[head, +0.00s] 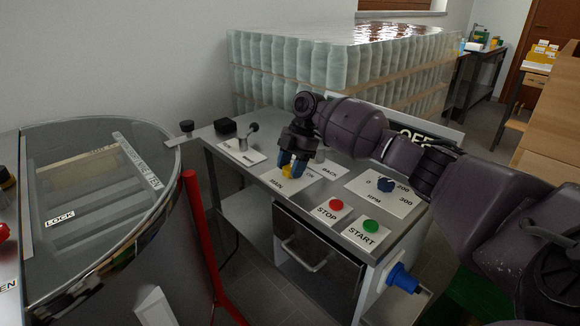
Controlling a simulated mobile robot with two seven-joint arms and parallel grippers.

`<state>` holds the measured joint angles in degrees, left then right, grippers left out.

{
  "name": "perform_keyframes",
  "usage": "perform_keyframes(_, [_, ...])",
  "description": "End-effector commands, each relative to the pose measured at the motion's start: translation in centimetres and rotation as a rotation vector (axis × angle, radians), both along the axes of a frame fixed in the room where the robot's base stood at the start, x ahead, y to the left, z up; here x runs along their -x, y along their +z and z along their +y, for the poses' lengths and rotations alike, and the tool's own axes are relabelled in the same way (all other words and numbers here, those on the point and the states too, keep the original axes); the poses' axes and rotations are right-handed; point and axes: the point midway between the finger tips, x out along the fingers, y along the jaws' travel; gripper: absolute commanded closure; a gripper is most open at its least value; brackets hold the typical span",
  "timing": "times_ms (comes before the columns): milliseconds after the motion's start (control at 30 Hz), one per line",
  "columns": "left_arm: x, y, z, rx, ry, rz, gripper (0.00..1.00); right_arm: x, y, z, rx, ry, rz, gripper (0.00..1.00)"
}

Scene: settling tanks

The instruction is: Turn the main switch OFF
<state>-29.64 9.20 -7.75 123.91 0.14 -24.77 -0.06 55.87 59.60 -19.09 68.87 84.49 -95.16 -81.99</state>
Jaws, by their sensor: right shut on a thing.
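The main switch (287,171) is a small yellow knob on a white plate lettered MAIN, on the metal control table. My right gripper (291,168) comes down from above with its blue-tipped fingers shut on the yellow knob. The fingers and wrist hide part of the knob and part of the plate lettering, so I cannot tell which way the knob is turned. A dark display (420,137) behind my right arm shows letters that look like OFF, partly covered. My left gripper is not in view.
A small lever (243,143) stands at left. A round glass-lidded tank (90,215) and red post (199,240) are left of the table.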

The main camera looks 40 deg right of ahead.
Motion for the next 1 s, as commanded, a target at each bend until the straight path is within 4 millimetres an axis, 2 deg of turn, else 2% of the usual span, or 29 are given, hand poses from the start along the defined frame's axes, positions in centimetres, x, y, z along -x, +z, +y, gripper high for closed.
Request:
perform_keyframes(367, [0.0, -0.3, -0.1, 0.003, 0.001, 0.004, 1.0, 0.1, -0.1, 0.0, 0.001, 0.006, 0.003, 0.76])
perform_keyframes(400, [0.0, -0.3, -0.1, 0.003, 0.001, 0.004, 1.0, 0.1, -0.1, 0.0, 0.001, 0.006, 0.003, 0.49])
perform_keyframes(567, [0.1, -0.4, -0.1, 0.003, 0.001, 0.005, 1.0, 0.0, -0.1, 0.0, 0.001, 0.005, 0.002, 0.27])
perform_keyframes(867, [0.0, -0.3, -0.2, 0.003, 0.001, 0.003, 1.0, 0.0, 0.2, -0.1, 0.001, 0.004, -0.001, 0.27])
perform_keyframes(1000, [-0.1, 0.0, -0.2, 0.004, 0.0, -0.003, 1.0, -0.1, 1.5, -0.5, 0.001, 0.003, -0.003, 0.27])
